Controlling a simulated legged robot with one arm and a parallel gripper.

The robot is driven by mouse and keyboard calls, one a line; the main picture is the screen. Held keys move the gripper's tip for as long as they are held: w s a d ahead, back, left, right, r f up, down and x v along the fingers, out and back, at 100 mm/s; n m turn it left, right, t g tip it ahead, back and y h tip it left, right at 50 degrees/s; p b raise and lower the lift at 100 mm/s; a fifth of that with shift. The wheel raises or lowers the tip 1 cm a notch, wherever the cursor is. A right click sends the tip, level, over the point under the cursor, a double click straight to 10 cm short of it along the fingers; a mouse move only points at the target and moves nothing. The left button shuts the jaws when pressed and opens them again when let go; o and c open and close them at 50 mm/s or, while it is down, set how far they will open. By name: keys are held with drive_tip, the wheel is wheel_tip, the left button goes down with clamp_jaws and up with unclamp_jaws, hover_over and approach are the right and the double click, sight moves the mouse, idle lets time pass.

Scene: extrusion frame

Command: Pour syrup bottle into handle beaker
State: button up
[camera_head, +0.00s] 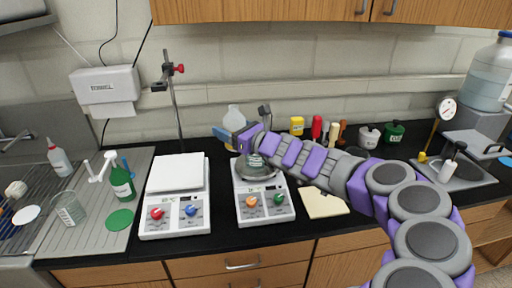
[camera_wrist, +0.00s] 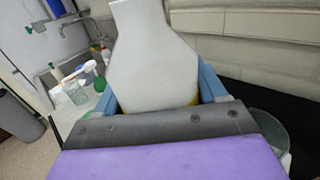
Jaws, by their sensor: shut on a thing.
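A pale, translucent bottle (camera_wrist: 150,62), which I take as the syrup bottle, is held between the blue fingers of my gripper (camera_wrist: 160,95). Its narrower neck points up in the wrist view, and a little yellow shows low beside a finger. In the head view the bottle (camera_head: 234,117) stands above my gripper (camera_head: 240,137), roughly upright, behind the right hot plate. A clear grey-green vessel (camera_head: 254,170) with white markings, probably the handle beaker, sits on that hot plate, below my gripper and partly hidden by my arm. Part of a glass vessel (camera_wrist: 273,132) shows at lower right in the wrist view.
The right hot plate (camera_head: 265,207) and left hot plate (camera_head: 174,200) stand on the black counter. A stand (camera_head: 174,105) rises behind the left one. A green bottle (camera_head: 122,182) and glass beaker (camera_head: 70,208) are by the sink. Small containers line the wall.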

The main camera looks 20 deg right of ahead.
drive_tip(key=shift+w+d+f+h, duration=0.1)
drive_tip(key=shift+d+f+h, duration=0.1)
drive_tip(key=shift+d, duration=0.25)
drive_tip(key=shift+w+d+f+h, duration=0.1)
drive_tip(key=shift+d+f+h, duration=0.1)
drive_tip(key=shift+d, duration=0.25)
drive_tip(key=shift+d+r+m, duration=0.1)
drive_tip(key=shift+d+m, duration=0.35)
drive_tip(key=shift+m, duration=0.15)
drive_tip(key=shift+d+m, duration=0.1)
drive_tip(key=shift+m, duration=0.2)
drive_tip(key=shift+d+f+m+g+y+p, duration=0.2)
drive_tip(key=shift+m+g+p, duration=0.45)
drive_tip(key=shift+m+p, duration=1.2)
drive_tip(key=shift+d+f+m+g+y+p, duration=0.2)
drive_tip(key=shift+m+g+p, duration=0.5)
drive_tip(key=shift+m+p, duration=1.15)
drive_tip(key=shift+d+f+m+g+y+p, duration=0.2)
drive_tip(key=shift+m+g+p, duration=0.45)
drive_tip(key=shift+m+p, duration=1.15)
